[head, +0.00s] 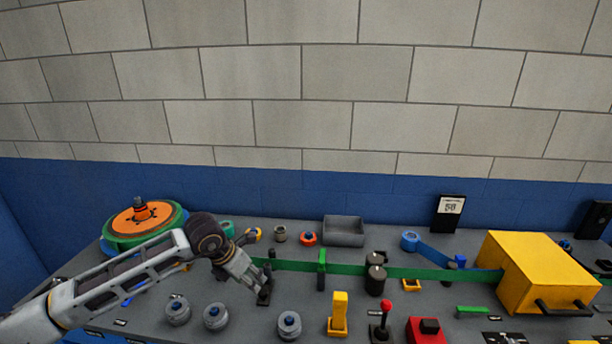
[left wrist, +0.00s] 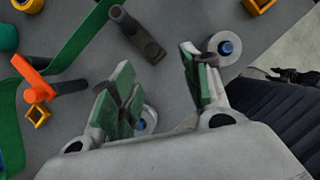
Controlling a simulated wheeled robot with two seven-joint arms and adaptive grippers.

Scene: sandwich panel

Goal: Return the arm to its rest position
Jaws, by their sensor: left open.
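My left arm (head: 130,272) reaches in from the left in the head view, over the grey panel table. My left gripper (head: 258,282) is near a small dark lever (head: 264,298) at the front left part of the panel. In the left wrist view the two green-padded fingers (left wrist: 157,84) stand apart with nothing between them. A dark handle-like part (left wrist: 137,35) lies beyond the fingertips there, and I see no grip on it. My right gripper is in neither view.
A green belt (head: 400,272) runs across the panel to a yellow box (head: 530,275). An orange and green reel (head: 142,218) stands behind my arm. Grey knobs (head: 215,317) sit in front. Blue and block walls close the rear.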

